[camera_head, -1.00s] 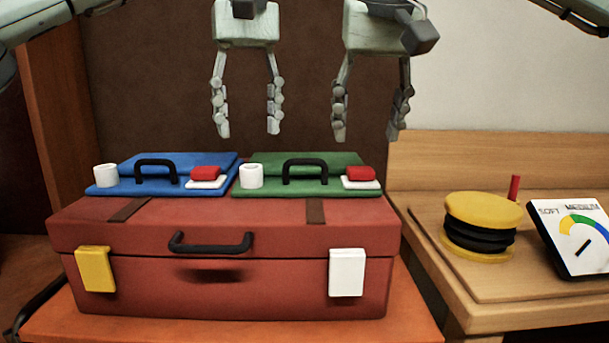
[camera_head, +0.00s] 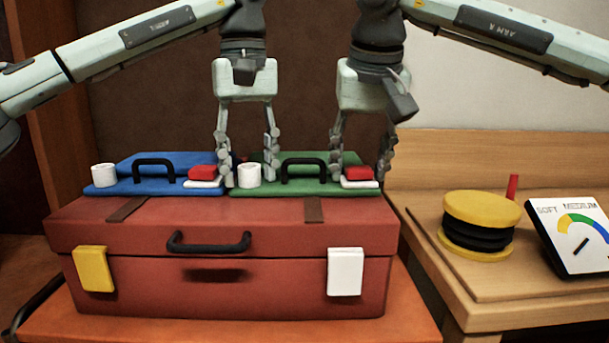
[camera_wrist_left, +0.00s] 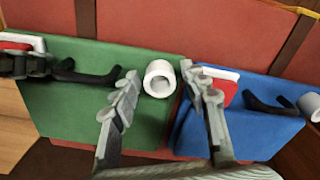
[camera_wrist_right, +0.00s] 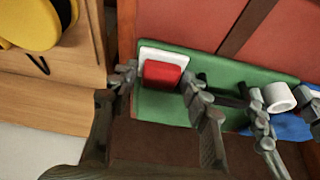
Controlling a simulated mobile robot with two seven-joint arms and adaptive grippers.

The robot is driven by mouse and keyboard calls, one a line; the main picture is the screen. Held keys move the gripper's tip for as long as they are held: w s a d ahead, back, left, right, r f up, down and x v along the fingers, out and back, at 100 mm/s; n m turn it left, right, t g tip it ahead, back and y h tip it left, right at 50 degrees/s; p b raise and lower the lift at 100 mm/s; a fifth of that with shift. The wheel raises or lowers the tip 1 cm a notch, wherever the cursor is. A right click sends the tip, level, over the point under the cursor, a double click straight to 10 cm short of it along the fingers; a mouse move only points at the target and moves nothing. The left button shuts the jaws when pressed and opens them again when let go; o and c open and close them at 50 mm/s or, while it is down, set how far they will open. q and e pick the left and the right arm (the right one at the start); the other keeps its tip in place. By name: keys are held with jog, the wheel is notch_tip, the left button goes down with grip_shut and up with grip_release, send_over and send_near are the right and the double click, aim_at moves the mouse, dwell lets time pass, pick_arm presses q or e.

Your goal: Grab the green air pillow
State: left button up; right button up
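The green air pillow (camera_head: 300,190) lies flat on top of the red case, with a black handle (camera_head: 304,163), a white tube (camera_head: 249,175) at its left end and a red block on a white base (camera_head: 360,174) at its right end. My left gripper (camera_head: 249,170) is open, its fingers on either side of the white tube; the left wrist view shows this tube (camera_wrist_left: 160,78) between the fingertips. My right gripper (camera_head: 360,167) is open, its fingers straddling the red block, also seen in the right wrist view (camera_wrist_right: 162,75). Whether any fingertip touches is unclear.
The blue air pillow (camera_head: 150,188) lies just left of the green one, close to my left gripper's outer finger. The red case (camera_head: 215,225) supports both. A yellow-and-black bellows (camera_head: 480,225) and a dial board (camera_head: 578,238) stand on the wooden surface at right.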

pick_arm(q)
grip_shut()
pick_arm(e)
grip_shut()
pick_arm(q)
jog(key=shift+r, duration=0.1)
pick_arm(e)
jog(key=shift+r, duration=0.1)
